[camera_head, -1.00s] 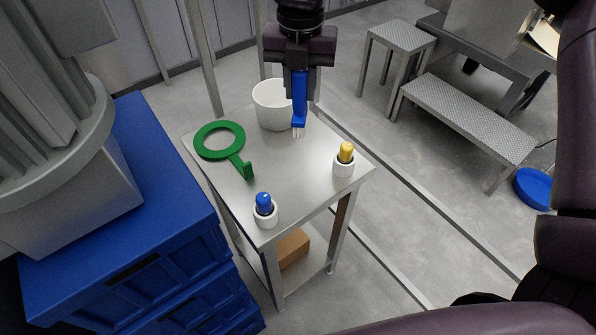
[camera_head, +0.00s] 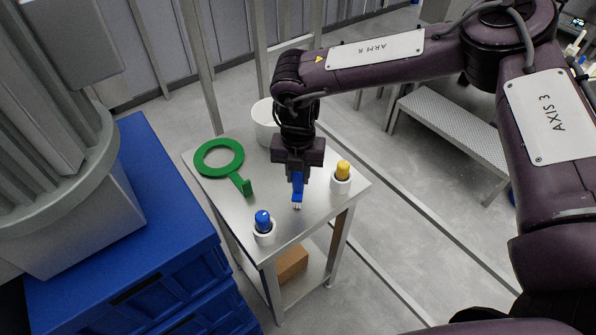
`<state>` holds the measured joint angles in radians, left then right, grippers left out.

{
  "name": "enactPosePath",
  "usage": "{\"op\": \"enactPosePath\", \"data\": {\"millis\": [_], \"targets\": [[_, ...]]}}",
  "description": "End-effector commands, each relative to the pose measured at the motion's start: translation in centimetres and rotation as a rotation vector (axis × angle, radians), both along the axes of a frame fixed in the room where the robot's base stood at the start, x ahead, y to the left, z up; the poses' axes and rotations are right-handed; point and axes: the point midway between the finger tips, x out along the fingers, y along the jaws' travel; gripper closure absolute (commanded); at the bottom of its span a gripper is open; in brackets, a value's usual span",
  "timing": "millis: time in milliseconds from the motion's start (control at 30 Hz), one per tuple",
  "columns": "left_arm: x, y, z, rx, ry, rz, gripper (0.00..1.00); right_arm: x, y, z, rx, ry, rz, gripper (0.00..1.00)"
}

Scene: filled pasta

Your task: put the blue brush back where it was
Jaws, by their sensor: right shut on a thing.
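The blue brush (camera_head: 297,188) hangs upright from my right gripper (camera_head: 297,175), bristles down. The gripper is shut on its upper part. The pale bristles are just above or at the steel table top (camera_head: 225,205); I cannot tell if they touch. The white bucket (camera_head: 264,122) stands behind the gripper, partly hidden by my right arm. My left gripper is not in view.
A green ring with a handle (camera_head: 201,168) lies on the table's left. A blue-topped item in a white cup (camera_head: 263,228) stands at the front, a yellow-topped one in a white cup (camera_head: 341,178) at the right. Blue crates (camera_head: 180,220) stand left of the table.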

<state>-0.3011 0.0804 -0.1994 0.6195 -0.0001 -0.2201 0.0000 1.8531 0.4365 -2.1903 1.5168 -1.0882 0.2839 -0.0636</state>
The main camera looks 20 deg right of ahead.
Motion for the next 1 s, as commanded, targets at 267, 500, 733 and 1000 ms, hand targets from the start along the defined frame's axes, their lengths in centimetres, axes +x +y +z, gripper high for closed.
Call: {"op": "enactPosePath", "data": {"millis": [267, 500, 733, 1000], "targets": [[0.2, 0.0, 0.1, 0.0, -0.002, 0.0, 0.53, 0.0, 0.0, -0.6, 0.001, -0.003, 0.0, 0.99], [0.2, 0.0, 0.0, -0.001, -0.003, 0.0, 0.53, 0.0, 0.0, -0.8, 0.0, -0.001, 0.0, 0.66], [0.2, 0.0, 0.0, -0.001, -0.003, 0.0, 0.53, 0.0, 0.0, -0.8, 0.0, -0.001, 0.0, 0.54], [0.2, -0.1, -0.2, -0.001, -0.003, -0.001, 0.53, 0.1, 0.0, 0.1, 0.003, -0.004, 0.0, 0.54]]}}
